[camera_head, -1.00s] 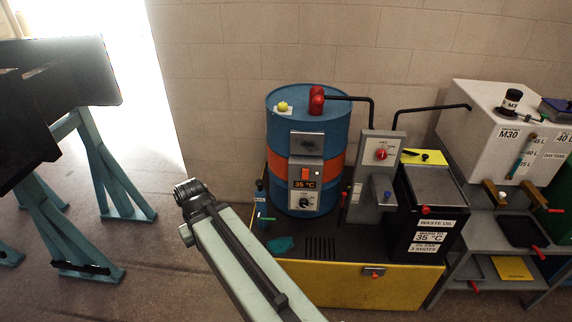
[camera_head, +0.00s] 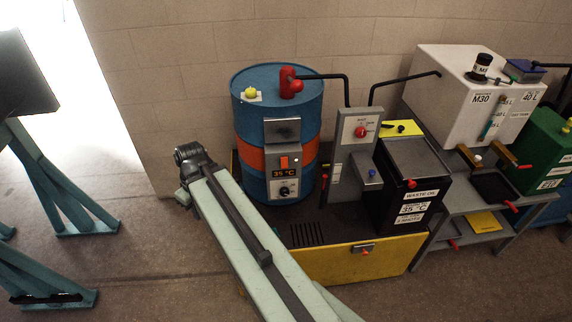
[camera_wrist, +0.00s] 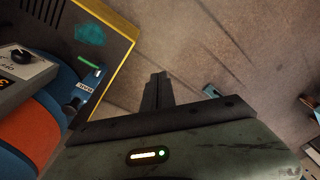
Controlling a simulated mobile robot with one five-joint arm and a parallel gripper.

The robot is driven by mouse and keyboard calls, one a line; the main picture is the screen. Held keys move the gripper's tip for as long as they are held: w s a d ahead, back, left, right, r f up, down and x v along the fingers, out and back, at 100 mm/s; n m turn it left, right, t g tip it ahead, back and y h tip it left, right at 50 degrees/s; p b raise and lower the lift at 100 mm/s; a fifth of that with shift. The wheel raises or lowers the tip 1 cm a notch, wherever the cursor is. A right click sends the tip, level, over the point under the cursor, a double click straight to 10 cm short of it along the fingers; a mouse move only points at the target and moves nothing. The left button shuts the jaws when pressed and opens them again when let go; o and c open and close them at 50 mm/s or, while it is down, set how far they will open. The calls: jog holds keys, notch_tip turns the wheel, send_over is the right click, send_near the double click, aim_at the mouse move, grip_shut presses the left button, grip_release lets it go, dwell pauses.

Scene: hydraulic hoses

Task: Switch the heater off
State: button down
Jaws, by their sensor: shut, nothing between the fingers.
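The heater is a control box (camera_head: 287,180) on an orange band around the blue drum (camera_head: 252,125). Its display reads 35 °C. A red switch (camera_head: 284,162) sits above the display and a dark knob (camera_head: 285,191) below it. In the wrist view the box's knob (camera_wrist: 20,56) shows at the left edge, with the orange band (camera_wrist: 40,130) below. My gripper (camera_wrist: 157,88) is shut and empty, over bare floor to the right of the drum in the wrist view. In the head view my arm stands left of and in front of the drum; the fingertips are hidden there.
The drum stands on a yellow-fronted bund (camera_head: 335,266). A grey pump panel (camera_head: 352,150) and a black waste oil bin (camera_head: 412,180) stand to its right. A white tank (camera_head: 460,95) is farther right. Floor at left is open, with teal trestles (camera_head: 60,190) beyond.

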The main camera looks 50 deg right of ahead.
aim_at(284, 162)
jog(key=s+d+r+n+t, duration=0.2)
jog(key=s+d, duration=0.2)
jog(key=d, duration=0.8)
jog(key=s+d+r+n+t+p, duration=0.1)
jog(key=s+d, duration=0.3)
jog(key=d, duration=0.7)
jog(key=s+d+r+n+t+h, duration=0.1)
jog(key=s+d+n, duration=0.3)
jog(key=d, duration=0.8)
jog(key=shift+s+d+r+t+p, duration=0.3)
jog(key=shift+d+r+t+p, duration=0.05)
jog(key=shift+r+t, duration=0.55)
jog(key=shift+f, duration=0.15)
jog(key=w+d+f+b, duration=0.2)
jog(key=w+f+b, duration=0.6)
jog(key=f+b, duration=0.1)
jog(key=shift+w+d, duration=0.3)
jog(key=shift+w, duration=0.05)
